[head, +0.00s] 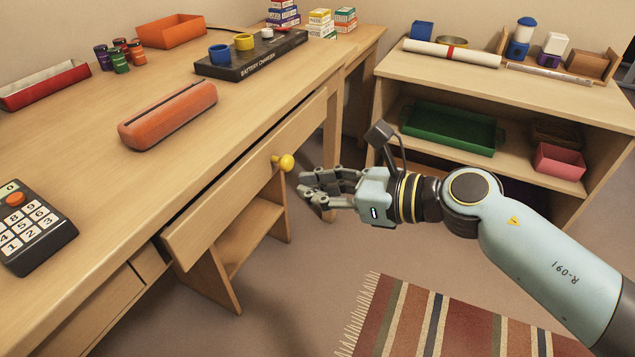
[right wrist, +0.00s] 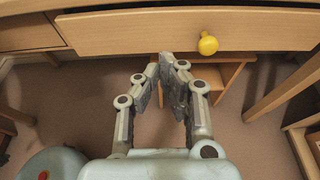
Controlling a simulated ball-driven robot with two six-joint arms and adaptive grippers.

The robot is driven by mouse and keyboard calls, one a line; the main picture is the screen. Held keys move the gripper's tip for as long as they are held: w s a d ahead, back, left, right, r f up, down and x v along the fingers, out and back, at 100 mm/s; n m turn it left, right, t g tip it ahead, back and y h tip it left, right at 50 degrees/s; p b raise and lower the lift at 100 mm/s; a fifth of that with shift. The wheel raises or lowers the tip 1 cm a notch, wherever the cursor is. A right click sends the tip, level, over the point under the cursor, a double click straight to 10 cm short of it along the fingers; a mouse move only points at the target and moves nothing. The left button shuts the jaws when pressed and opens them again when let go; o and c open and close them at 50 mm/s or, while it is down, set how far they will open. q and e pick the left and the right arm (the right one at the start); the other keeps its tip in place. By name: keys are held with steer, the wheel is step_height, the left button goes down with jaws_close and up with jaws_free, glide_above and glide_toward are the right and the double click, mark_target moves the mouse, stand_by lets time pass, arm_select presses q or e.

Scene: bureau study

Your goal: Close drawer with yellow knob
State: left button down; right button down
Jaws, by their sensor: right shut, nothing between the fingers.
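The wooden drawer (head: 235,190) with the round yellow knob (head: 286,162) is partly pulled out of the desk, with a dark gap between its front and the desktop edge. My right gripper (head: 308,184) is shut and empty, just right of the knob and slightly lower in the head view, apart from it. In the right wrist view, the drawer front (right wrist: 140,34) runs across the top with the knob (right wrist: 208,44) right of the fingertips (right wrist: 170,62). My left gripper is not in view.
The desktop (head: 150,185) holds a calculator (head: 30,228), an orange case (head: 168,115) and a battery charger (head: 250,57). A low shelf unit (head: 520,90) stands at the right behind my arm. A striped rug (head: 440,320) lies on otherwise open floor.

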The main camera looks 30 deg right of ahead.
mark_target(247, 171)
steer(key=x, duration=0.6)
steer(key=r+b+x, duration=0.1)
steer(key=x, duration=0.2)
steer(key=shift+w+a, duration=0.25)
steer(key=shift+w, duration=0.05)
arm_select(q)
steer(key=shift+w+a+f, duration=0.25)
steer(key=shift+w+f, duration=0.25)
arm_select(e)
steer(key=shift+w+a, duration=0.1)
steer(key=shift+w, duration=0.1)
steer(key=w+a, duration=0.2)
steer(key=w, duration=0.1)
steer(key=shift+w+a, duration=0.25)
steer(key=shift+a, duration=0.15)
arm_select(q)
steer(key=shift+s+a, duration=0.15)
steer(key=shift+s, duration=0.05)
arm_select(e)
steer(key=shift+r, duration=0.1)
steer(key=shift+d, duration=0.1)
